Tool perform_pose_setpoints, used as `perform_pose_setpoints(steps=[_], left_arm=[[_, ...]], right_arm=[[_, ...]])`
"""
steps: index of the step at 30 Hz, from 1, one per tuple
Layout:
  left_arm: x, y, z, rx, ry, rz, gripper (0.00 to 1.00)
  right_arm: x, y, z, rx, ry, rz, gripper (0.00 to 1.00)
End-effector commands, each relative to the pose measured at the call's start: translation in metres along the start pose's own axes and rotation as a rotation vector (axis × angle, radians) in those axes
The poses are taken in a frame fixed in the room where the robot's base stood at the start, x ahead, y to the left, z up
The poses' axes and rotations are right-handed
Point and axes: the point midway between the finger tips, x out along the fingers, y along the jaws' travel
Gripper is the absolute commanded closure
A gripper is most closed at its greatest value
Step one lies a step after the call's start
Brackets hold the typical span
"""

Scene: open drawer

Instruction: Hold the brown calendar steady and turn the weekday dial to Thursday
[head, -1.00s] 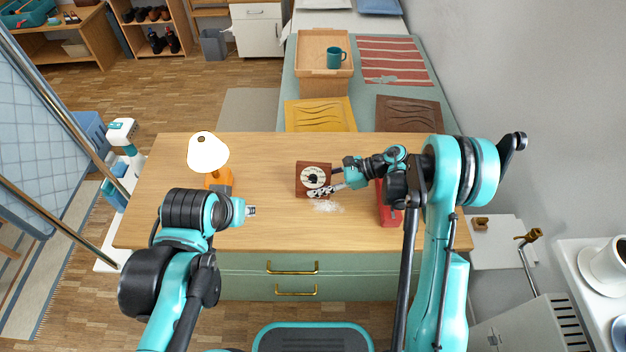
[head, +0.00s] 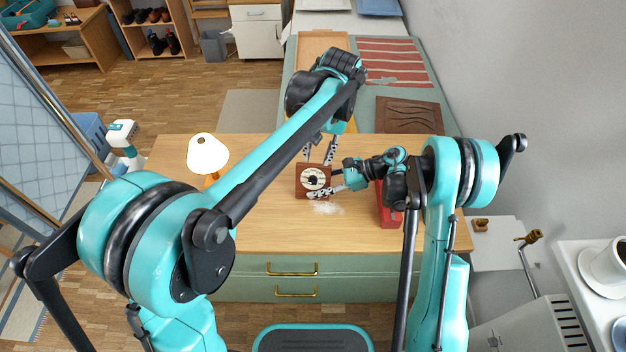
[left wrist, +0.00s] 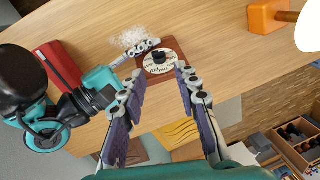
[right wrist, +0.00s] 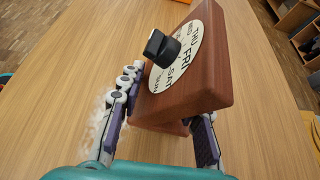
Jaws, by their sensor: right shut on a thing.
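The brown calendar (head: 303,193) stands on the wooden table. Its face has a white round weekday dial (right wrist: 191,48) with a black knob (right wrist: 165,48) at its centre. THU, FRI, SAT and SUN are readable in the right wrist view; which day is selected I cannot tell. My right gripper (head: 327,183) comes from the right and is shut on the calendar's body, one finger on each side. My left gripper (left wrist: 159,72) is open, its fingers pointing at the calendar from above and behind, apart from the knob. The calendar also shows between its fingertips in the left wrist view (left wrist: 172,46).
A red box (head: 390,212) stands right of the calendar, beneath my right arm. A lamp with a white shade (head: 207,155) stands at the left. A whitish patch (head: 326,208) lies in front of the calendar. The table's front left is clear.

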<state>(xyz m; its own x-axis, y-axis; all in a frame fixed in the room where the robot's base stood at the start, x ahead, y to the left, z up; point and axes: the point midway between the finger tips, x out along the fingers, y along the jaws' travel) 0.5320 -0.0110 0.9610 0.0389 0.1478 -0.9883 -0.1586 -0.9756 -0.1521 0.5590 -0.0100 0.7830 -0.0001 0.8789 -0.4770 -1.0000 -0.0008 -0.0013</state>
Motion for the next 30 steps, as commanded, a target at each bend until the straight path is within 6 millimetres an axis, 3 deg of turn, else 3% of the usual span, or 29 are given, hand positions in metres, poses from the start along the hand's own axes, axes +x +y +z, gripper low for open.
perform_pose_setpoints(steps=[8,21,30], left_arm=[[0.024,0.006,-0.004,0.003,-0.015,-0.008,0.68],[0.107,0.006,-0.003,0.004,-0.013,-0.008,0.68],[0.123,0.005,-0.002,0.004,-0.013,-0.007,0.68]], right_arm=[[0.0,-0.001,-0.004,0.0,0.009,-0.004,0.83],[0.0,-0.001,-0.004,0.0,0.009,-0.004,0.83],[0.0,-0.001,-0.004,0.0,0.009,-0.004,0.83]])
